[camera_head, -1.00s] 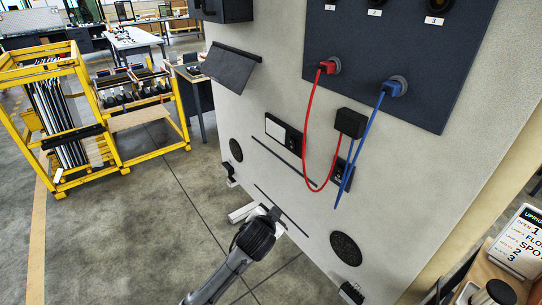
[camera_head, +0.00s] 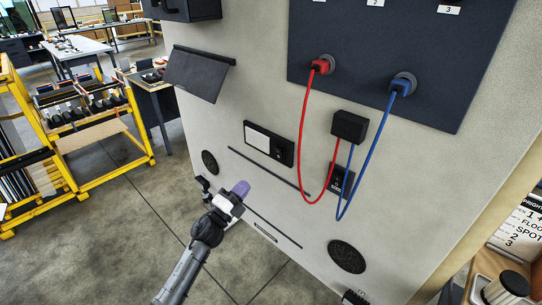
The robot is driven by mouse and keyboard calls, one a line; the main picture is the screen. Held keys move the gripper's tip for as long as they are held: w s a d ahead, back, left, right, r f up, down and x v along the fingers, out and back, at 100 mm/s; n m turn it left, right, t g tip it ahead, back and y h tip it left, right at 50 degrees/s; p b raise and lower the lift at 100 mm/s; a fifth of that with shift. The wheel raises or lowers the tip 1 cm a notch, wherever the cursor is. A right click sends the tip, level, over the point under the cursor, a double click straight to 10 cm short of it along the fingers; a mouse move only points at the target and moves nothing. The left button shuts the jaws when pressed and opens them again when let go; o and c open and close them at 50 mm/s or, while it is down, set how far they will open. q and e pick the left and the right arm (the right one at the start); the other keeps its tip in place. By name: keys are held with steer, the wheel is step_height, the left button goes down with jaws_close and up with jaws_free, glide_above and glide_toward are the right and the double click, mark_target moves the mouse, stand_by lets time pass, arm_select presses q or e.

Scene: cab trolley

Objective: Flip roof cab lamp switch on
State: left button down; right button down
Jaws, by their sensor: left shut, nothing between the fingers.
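A grey panel (camera_head: 205,125) fills the middle of the view. On it sits a dark unit with a white plate and a small dark control (camera_head: 268,142). A small black switch plate (camera_head: 341,179) sits lower right, partly crossed by the cables. I cannot tell which of these is the roof cab lamp switch, or any switch position. My left gripper (camera_head: 240,189) comes up from below, with purple fingertips, shut and empty. It is below and left of the white-plated unit, apart from it in the picture. My right gripper is not in view.
A red cable (camera_head: 305,130) and a blue cable (camera_head: 374,155) hang from sockets on a dark board (camera_head: 430,55). A black box (camera_head: 349,126) and a tilted dark flap (camera_head: 198,73) stick out. A yellow rack (camera_head: 95,180) stands left. Floor below is clear.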

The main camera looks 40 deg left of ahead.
arm_select(q)
steer(key=shift+s+d+r+m+h, duration=0.15)
steer(key=shift+d+m+h, duration=0.3)
steer(key=shift+m+h, duration=0.45)
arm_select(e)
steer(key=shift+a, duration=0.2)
arm_select(q)
steer(key=shift+r, duration=0.1)
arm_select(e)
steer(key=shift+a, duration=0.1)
arm_select(q)
glide_toward(278, 150)
steer(key=x, duration=0.7)
steer(key=shift+w+a, duration=0.1)
steer(key=shift+w, duration=0.25)
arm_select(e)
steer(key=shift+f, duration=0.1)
